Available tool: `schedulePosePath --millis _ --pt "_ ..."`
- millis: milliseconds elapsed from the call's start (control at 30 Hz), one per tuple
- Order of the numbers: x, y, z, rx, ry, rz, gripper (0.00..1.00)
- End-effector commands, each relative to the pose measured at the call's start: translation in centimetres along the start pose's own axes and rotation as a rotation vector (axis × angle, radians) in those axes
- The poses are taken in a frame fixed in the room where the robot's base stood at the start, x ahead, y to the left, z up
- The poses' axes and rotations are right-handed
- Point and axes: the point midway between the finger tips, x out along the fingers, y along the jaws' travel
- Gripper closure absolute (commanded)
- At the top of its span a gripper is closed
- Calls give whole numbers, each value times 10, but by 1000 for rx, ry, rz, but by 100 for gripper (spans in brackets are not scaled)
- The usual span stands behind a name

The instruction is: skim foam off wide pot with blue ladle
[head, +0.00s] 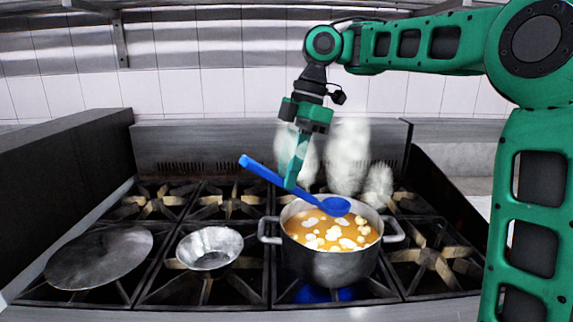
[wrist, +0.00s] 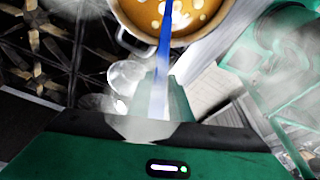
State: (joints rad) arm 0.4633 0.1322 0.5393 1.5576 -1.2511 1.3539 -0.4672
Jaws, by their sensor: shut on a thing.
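The wide pot (head: 330,264) stands on a stove burner with a blue flame under it. It holds orange-brown broth with several pale foam patches (head: 345,243) on top. My gripper (head: 290,184) is shut on the handle of the blue ladle (head: 268,174), above the pot's back left rim. The ladle slants down to the right, and its bowl (head: 335,206) is over the back part of the broth. I cannot tell whether the bowl touches the broth. In the wrist view the ladle handle (wrist: 166,45) runs from the jaws towards the pot (wrist: 128,28), with its bowl out of frame.
A small metal bowl (head: 209,248) sits on the stove left of the pot. A flat round lid (head: 98,257) lies further left. Steam (head: 348,155) rises behind the pot. A dark wall (head: 65,180) bounds the left side.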

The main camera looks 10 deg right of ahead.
Motion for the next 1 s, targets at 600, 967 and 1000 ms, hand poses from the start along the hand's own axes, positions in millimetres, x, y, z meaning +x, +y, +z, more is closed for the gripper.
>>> schedulePosePath --millis 600,967,1000 --pt "45 0 13 0 1 -2 100" --pt "62 0 19 1 1 -1 100" --pt "62 0 19 1 1 0 100"
